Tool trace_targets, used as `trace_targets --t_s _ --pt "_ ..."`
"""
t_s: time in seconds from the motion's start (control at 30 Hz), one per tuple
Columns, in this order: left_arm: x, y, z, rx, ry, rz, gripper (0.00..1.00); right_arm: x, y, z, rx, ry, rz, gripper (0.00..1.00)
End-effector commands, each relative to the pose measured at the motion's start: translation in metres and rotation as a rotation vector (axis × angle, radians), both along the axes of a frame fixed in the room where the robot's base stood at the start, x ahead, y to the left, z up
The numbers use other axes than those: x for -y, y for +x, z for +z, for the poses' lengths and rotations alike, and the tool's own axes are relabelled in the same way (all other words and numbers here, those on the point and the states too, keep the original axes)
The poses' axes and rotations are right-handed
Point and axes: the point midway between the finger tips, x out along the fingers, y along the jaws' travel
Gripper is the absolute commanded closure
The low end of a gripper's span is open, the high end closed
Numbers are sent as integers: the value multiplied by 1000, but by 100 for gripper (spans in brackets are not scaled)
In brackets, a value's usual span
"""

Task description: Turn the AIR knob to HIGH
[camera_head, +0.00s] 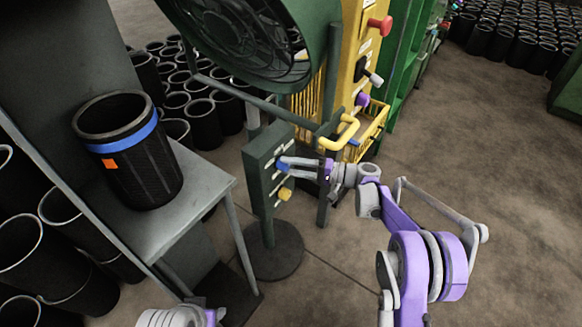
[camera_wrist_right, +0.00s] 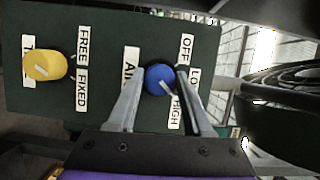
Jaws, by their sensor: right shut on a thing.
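The blue AIR knob (camera_wrist_right: 158,79) sits on a dark green control panel (camera_head: 262,170), with white labels reading OFF, LO(W) and HIGH beside it. The pale line on the knob slants down and right toward the HIGH label (camera_wrist_right: 176,111) in the wrist view. My right gripper (camera_head: 283,163) reaches the panel from the right, its two fingers on either side of the knob and shut on it. In the head view the fingers mostly hide the knob. My left gripper is out of view; only part of my left arm shows at the bottom edge.
A yellow knob (camera_wrist_right: 44,65) with FREE and FIXED labels is on the same panel. A large fan (camera_head: 250,40) stands above and behind it. Open floor lies right.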

Motion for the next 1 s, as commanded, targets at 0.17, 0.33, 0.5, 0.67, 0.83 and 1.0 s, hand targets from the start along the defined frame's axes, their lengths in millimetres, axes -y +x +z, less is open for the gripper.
trace_targets --t_s 0.17,0.33,0.5,0.67,0.83,1.0 --pt "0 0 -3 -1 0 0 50 0 0 -1 -39 28 -1 100" --pt "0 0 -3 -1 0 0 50 0 0 -1 -53 37 -1 100" --pt "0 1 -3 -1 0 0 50 0 0 0 -54 39 -1 100" --pt "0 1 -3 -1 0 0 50 0 0 0 -54 39 -1 100" --pt "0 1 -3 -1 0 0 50 0 0 0 -53 39 -1 25" --pt "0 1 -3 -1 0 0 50 0 0 0 -53 39 -1 20"
